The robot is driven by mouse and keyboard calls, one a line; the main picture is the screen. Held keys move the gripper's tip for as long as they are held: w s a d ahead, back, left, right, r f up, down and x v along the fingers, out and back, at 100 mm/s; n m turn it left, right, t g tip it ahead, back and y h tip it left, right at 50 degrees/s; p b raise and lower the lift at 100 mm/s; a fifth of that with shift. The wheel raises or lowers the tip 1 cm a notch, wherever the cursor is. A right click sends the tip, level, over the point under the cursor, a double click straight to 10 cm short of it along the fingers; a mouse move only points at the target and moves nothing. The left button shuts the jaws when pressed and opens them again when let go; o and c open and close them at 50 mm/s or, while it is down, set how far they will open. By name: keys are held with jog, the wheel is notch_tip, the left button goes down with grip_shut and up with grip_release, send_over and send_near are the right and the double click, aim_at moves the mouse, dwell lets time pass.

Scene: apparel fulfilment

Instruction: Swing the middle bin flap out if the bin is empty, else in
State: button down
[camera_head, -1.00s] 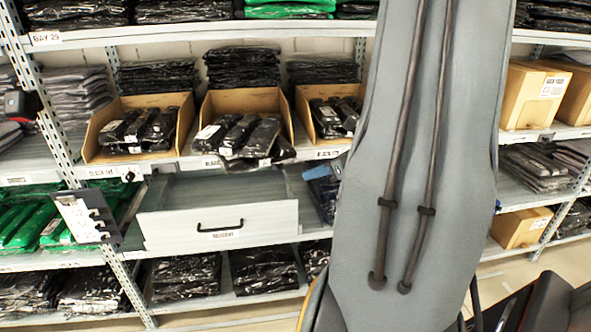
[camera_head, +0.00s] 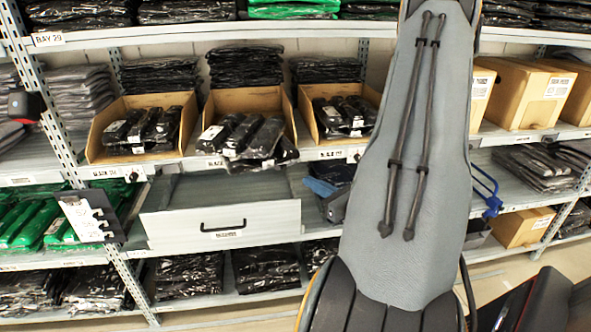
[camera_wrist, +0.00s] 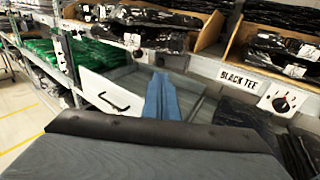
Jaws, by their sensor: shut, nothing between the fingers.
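The middle cardboard bin (camera_head: 213,105) stands on the shelf between two similar bins and holds several black bagged packs (camera_head: 240,136), some overhanging its front. I cannot make out a flap on that bin. Beside the right bin's label is a small white plate with a dark knob (camera_head: 353,156); a similar plate with a knob and red mark (camera_wrist: 283,101) shows by the BLACK TEE label in the wrist view. My gripper (camera_wrist: 162,82) shows as blue fingers, shut and empty, in front of the shelving. In the head view my arm hides most of it.
The left bin (camera_head: 98,140) and right bin (camera_head: 305,110) also hold black packs. A white drawer front with a black handle (camera_head: 170,228) sits below the bins. A sign with clips (camera_head: 82,215) juts out at the left post. Cardboard boxes (camera_head: 540,92) stand at right.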

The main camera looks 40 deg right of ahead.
jog(key=p, duration=0.3)
send_near(279, 169)
jog(key=w, duration=0.3)
jog(key=shift+w+d+r, duration=0.25)
jog(key=shift+w+r, duration=0.1)
jog(key=shift+r, duration=0.05)
jog(key=shift+w, duration=0.15)
jog(key=shift+w+a, duration=0.15)
jog(key=shift+w+a+b, duration=0.15)
jog(key=shift+b, duration=0.3)
jog(key=shift+w+a+b, duration=0.4)
jog(key=shift+w+b, duration=0.45)
jog(key=shift+b, duration=0.25)
jog(key=shift+w+a+b, duration=0.35)
jog(key=shift+w+b, duration=0.55)
jog(key=shift+b, duration=0.2)
